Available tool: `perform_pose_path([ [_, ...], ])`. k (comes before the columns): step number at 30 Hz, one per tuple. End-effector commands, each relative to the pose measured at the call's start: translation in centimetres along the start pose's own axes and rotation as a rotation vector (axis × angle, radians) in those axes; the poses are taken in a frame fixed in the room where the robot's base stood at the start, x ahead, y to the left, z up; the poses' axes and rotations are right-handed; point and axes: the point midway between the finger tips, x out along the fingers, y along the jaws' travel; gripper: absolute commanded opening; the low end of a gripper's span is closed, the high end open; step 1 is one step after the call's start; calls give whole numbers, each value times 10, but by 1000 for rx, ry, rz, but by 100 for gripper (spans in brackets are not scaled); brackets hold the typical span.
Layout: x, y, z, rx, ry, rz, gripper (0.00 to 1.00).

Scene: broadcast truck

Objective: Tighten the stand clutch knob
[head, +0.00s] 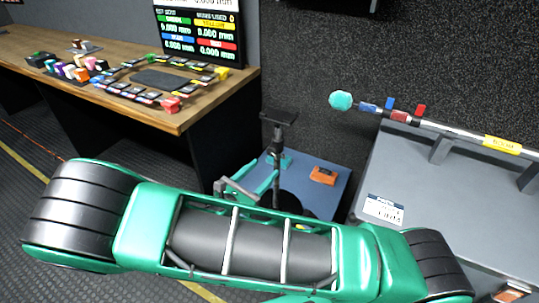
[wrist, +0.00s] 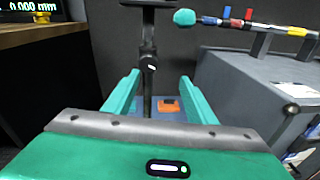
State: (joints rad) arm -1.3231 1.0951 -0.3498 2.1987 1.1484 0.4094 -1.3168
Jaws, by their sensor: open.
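The stand is a dark upright pole with a flat black top plate (head: 279,117), in the gap between the wooden bench and the grey cabinet. In the wrist view its pole (wrist: 148,100) rises between my gripper's two green fingers. The clutch knob (wrist: 149,64) is a dark round part with a small white mark on the pole, just beyond the fingertips. My gripper (wrist: 160,76) is open and empty, its fingers apart on either side of the pole. In the head view my own arm hides the lower part of the stand.
An orange box (head: 323,175) lies on a blue surface (head: 335,194) behind the stand. A wooden bench (head: 190,115) with small items stands left. A grey cabinet (head: 430,190) with a teal-tipped rod (head: 465,134) on brackets stands right, close to the stand.

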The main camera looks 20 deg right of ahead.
Motion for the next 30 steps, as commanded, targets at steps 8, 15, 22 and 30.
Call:
perform_pose_path([
  [8, -16, 16, -6, -76, -59, 92, 51],
  [15, 17, 19, -5, -76, -58, 89, 51],
  [22, 57, 22, -2, -74, -58, 88, 51],
  [30, 84, 25, -1, -74, -57, 90, 51],
])
